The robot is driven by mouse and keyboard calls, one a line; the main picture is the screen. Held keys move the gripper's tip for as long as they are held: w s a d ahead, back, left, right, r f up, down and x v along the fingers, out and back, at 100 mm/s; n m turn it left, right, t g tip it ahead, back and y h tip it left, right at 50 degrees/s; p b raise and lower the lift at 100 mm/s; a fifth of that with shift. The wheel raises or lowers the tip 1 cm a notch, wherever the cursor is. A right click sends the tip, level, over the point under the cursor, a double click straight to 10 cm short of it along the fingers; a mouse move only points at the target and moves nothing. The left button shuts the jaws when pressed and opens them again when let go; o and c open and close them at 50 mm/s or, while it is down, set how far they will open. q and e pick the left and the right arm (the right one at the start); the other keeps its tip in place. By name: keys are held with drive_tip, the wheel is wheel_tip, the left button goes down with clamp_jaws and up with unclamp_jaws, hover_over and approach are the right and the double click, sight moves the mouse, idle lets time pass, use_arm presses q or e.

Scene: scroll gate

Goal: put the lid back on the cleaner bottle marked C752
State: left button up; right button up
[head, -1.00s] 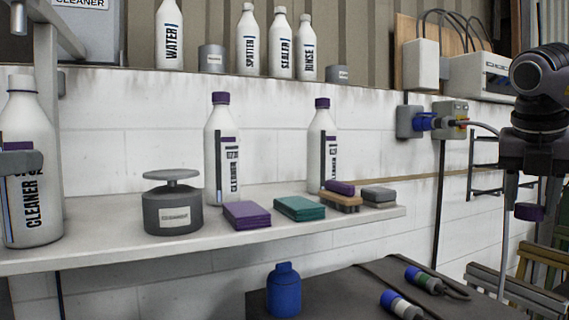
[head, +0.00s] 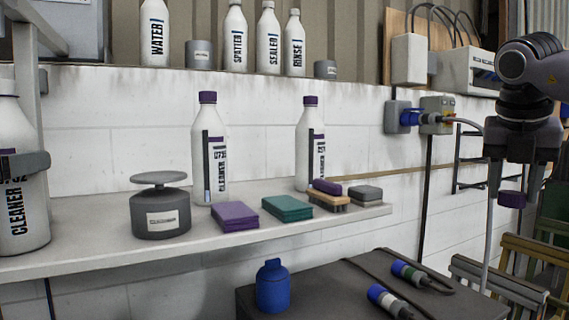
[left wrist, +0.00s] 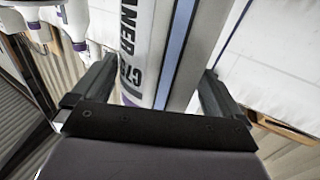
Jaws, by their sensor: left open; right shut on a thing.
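A large white cleaner bottle (head: 14,222) stands at the left edge of the head view, with a white top and no purple lid visible on it. Its label reads CLEANER; the number is partly hidden. In the left wrist view the bottle (left wrist: 145,45) is between the fingers of my left gripper (left wrist: 155,82), its label showing "C7". That gripper is open around the bottle; one dark finger crosses the bottle's front in the head view. My right gripper (head: 512,186) is shut on a purple lid (head: 512,200), held in the air at the far right, well away from the bottle.
Two other cleaner bottles with purple lids, one nearer (head: 209,150) and one farther (head: 309,150), stand on the shelf (head: 90,240). A grey canister (head: 160,215), purple pads (head: 233,216), teal pads (head: 287,208) and a brush (head: 328,200) are there too. A blue bottle (head: 273,288) is below.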

use_arm(q)
drive_tip(key=shift+w, duration=0.6)
use_arm(e)
drive_tip(key=shift+r, duration=0.15)
use_arm(q)
drive_tip(key=shift+r, duration=0.1)
drive_tip(key=c, duration=1.4)
